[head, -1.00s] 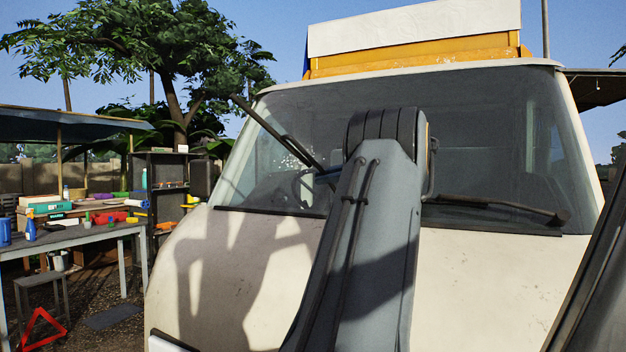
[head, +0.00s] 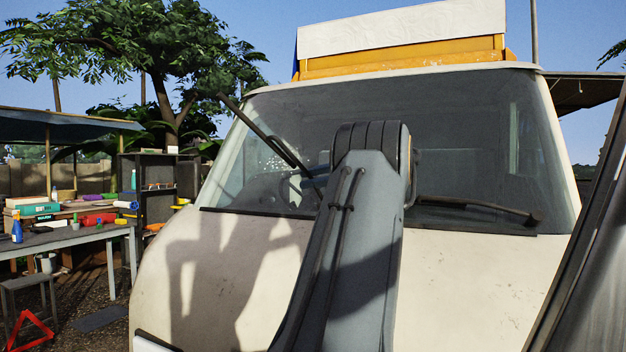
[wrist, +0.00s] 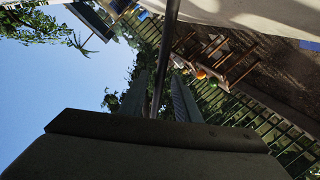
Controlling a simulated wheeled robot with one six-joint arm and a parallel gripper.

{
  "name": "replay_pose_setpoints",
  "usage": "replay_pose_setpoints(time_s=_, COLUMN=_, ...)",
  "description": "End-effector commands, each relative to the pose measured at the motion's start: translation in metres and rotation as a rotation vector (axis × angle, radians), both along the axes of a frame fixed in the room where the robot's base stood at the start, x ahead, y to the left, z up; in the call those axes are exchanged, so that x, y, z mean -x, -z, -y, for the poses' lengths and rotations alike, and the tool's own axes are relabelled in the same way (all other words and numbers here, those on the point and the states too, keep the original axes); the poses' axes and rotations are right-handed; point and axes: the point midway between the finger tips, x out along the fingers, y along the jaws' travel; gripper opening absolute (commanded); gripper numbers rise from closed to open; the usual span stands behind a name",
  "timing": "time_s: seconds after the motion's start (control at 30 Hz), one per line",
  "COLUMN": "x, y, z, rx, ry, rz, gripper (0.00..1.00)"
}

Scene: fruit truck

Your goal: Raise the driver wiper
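The driver wiper (head: 262,130) is a thin dark arm on the left of the windshield (head: 450,130), on the steering wheel's side. It stands raised, slanting up and left, with its upper end past the glass edge; its lower part runs behind my arm. In the wrist view a dark rod, seemingly this wiper (wrist: 163,60), passes between the two fingers of my gripper (wrist: 160,95). Narrow gaps show beside the rod, so the fingers look open around it. In the head view my gripper is hidden behind my arm.
The other wiper (head: 478,207) lies low along the right of the windshield. The truck's pale front (head: 450,280) fills the middle. A workbench (head: 70,236) with several items, a stool (head: 28,284) and a red warning triangle (head: 30,328) stand at left.

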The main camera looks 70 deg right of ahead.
Motion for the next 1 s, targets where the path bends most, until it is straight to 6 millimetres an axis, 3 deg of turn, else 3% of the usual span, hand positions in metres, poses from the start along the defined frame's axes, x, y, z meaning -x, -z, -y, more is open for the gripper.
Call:
replay_pose_setpoints(time_s=0.23, x=0.006, y=-0.001, z=0.002, rx=0.001, ry=0.001, rz=0.001, gripper=0.30)
replay_pose_setpoints(time_s=0.7, x=0.069, y=-0.014, z=0.018, rx=0.000, ry=0.000, rz=0.001, gripper=0.30)
replay_pose_setpoints(time_s=1.0, x=0.074, y=-0.015, z=0.019, rx=0.000, ry=-0.001, rz=0.000, gripper=0.30)
